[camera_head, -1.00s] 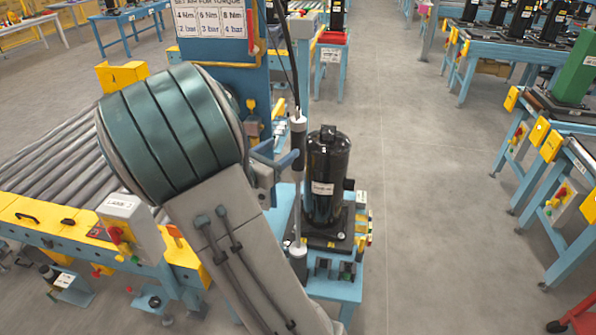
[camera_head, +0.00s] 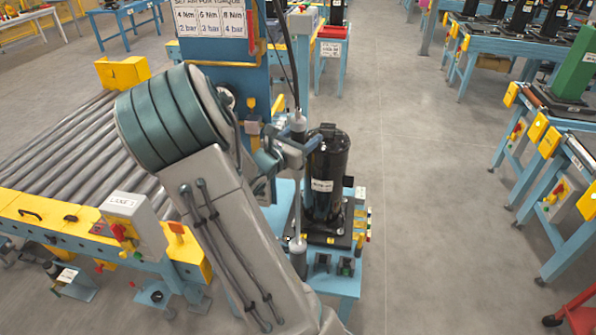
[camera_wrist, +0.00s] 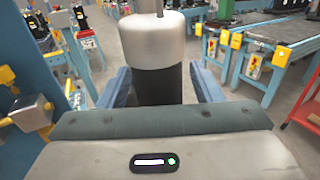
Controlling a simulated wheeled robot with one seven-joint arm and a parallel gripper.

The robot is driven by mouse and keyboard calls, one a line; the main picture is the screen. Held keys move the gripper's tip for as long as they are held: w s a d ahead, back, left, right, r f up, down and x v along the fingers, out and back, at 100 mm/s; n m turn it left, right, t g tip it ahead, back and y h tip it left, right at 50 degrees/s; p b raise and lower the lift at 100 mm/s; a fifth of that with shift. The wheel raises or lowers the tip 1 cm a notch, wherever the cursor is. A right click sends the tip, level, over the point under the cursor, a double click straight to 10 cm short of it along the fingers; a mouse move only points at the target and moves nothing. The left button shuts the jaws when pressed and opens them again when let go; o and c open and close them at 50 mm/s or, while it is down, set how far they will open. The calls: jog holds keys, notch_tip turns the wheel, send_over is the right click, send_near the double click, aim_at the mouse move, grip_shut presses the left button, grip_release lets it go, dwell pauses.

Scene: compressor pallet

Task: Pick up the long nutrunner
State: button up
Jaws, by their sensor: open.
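The long nutrunner (camera_head: 298,122) hangs upright on a cable left of the black compressor, with a light grey collar above a dark grip and a long thin shaft below. In the wrist view its pale collar and dark grip (camera_wrist: 155,45) stand between my two blue fingers. My gripper (camera_head: 298,148) is open at the height of the dark grip, with fingers on either side of it. In the wrist view my gripper (camera_wrist: 163,85) shows a gap beside each finger. Contact at the hidden near side cannot be told.
The black compressor (camera_head: 327,180) stands on a blue pallet stand just right of the nutrunner. A blue post with a torque sign (camera_head: 210,20) is behind my arm. A roller conveyor (camera_head: 60,165) lies left. The floor (camera_head: 430,200) at right is clear.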

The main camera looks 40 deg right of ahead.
grip_shut()
jog(key=shift+r, duration=0.15)
dwell(1.1)
